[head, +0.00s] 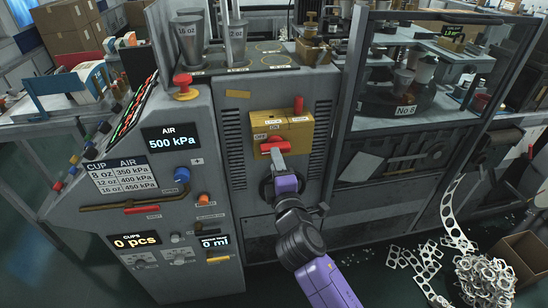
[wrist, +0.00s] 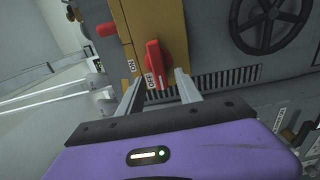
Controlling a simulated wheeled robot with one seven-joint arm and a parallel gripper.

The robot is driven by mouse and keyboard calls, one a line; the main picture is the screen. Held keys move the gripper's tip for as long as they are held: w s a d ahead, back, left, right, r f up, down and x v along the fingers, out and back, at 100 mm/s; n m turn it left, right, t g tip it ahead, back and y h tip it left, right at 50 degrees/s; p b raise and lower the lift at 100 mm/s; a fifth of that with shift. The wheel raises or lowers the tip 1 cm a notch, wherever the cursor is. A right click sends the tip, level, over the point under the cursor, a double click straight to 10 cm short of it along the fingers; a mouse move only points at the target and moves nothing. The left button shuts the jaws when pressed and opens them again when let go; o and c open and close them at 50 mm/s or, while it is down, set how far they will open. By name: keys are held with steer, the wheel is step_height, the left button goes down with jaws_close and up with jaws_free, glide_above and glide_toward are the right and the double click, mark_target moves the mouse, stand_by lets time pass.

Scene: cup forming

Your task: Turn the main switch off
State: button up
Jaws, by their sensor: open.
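The main switch is a red knob (head: 272,146) on a yellow box (head: 295,133) on the machine's grey front panel, with OFF and ON labels beside it. In the wrist view the red knob (wrist: 157,62) is a long handle, and its lower end lies near the OFF label (wrist: 149,82). My gripper (head: 277,155) is at the knob, just in front of the box. In the wrist view my gripper (wrist: 160,84) is open, with one finger on each side of the knob's lower end. I cannot tell whether either finger touches it.
A handwheel (wrist: 270,22) is on the panel. The control console (head: 165,180) with its 500 kPa display is at left, and a glass-sided cabinet (head: 400,120) at right. Scrap (head: 485,278) lies on the floor.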

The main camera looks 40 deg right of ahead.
steer(key=v, duration=0.3)
steer(key=shift+s+a, duration=0.15)
steer(key=shift+s, duration=0.05)
stand_by(0.4)
steer(key=s+a+m+t+y, duration=0.3)
steer(key=s+a+m+y, duration=0.35)
steer(key=s+a, duration=0.5)
steer(key=s+a+f+m+g+y, duration=0.1)
steer(key=s+a+m, duration=0.1)
steer(key=s, duration=0.9)
steer(key=s+a+f+m+g+y, duration=0.2)
steer(key=s+a, duration=0.3)
steer(key=s, duration=0.5)
steer(key=shift+s+a+f+m, duration=0.2)
steer(key=shift+s+f+m, duration=0.1)
steer(key=shift+s+m, duration=0.15)
